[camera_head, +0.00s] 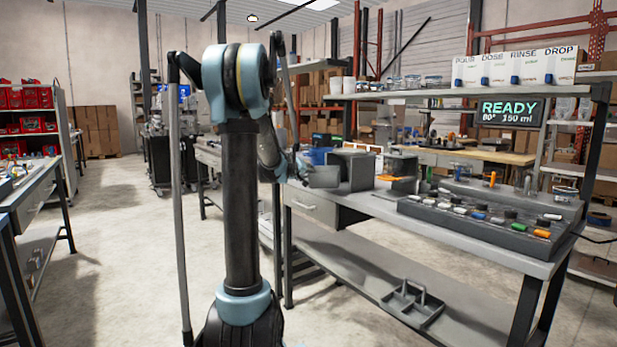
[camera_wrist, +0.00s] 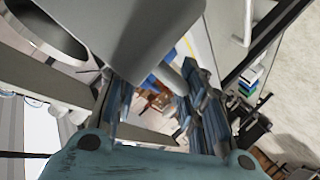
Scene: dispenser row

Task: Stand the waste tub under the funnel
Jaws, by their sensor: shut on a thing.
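The waste tub appears to be the small grey tapered container (camera_head: 324,178) at the left end of the bench in the head view. My gripper (camera_head: 299,173) is at its left side, small and partly hidden by my arm. In the wrist view a smooth grey body (camera_wrist: 140,28), likely the tub, fills the top centre.
A grey box-shaped housing (camera_head: 352,170) stands right beside the tub. An orange piece (camera_head: 396,179) lies farther right. A dark rack with several coloured parts (camera_head: 480,222) covers the bench's right side. A shelf (camera_head: 440,93) spans above. A divided carrier (camera_head: 412,302) rests on the lower shelf.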

